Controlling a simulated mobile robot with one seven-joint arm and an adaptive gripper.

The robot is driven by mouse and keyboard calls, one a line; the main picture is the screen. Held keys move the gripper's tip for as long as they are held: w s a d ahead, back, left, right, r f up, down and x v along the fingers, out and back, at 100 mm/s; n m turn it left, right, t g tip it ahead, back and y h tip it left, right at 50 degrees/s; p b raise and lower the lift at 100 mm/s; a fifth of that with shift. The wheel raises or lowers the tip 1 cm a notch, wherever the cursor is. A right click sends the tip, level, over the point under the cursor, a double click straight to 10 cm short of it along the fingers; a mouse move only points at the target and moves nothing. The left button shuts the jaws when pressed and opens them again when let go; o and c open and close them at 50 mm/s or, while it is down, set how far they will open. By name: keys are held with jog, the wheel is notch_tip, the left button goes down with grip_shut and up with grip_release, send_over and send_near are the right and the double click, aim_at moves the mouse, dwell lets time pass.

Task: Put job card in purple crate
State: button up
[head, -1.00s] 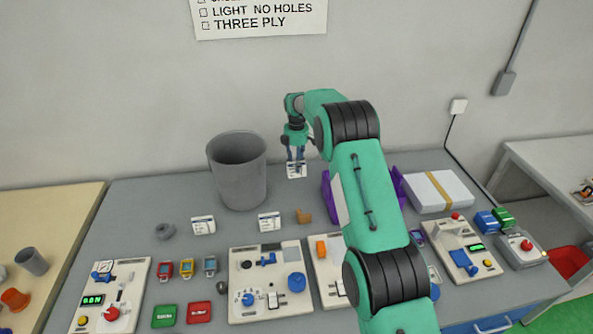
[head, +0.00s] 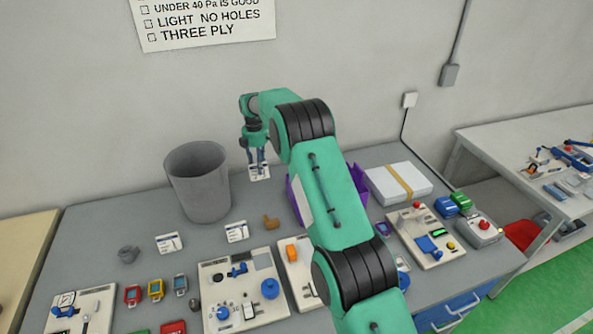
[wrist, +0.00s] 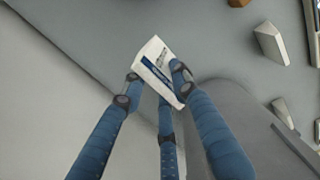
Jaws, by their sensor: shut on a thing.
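My gripper (head: 259,170) is shut on a white job card (head: 260,176) with dark print. The card hangs from the fingertips above the back of the bench, between the grey bin and the purple crate. In the wrist view the blue fingers pinch the job card (wrist: 158,68), which is tilted. The purple crate (head: 296,201) stands to the right of my gripper. My arm hides most of it, and only its left part and a bit of its right side show.
A tall grey bin (head: 198,190) stands left of my gripper. Two white cards (head: 169,243) (head: 236,231) stand on the bench, with a brown piece (head: 271,222) near them. A white box (head: 398,183) with a tan band lies right of the crate. Control panels line the front.

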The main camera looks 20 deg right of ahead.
notch_tip(320, 180, up, 11)
jog(key=s+d+p, duration=0.3)
jog(key=d, duration=0.5)
jog(key=s+d+p, duration=0.2)
jog(key=d+p, duration=0.1)
jog(key=d, duration=0.4)
jog(key=s+d+p, duration=0.5)
jog(key=s+d, duration=0.2)
jog(key=d, duration=0.4)
notch_tip(320, 180, down, 11)
jog(key=shift+f+m+b, duration=0.15)
jog(key=shift+m+b, duration=0.15)
jog(key=shift+f, duration=3.1)
jog(key=shift+f, duration=0.1)
jog(key=shift+f, duration=1.75)
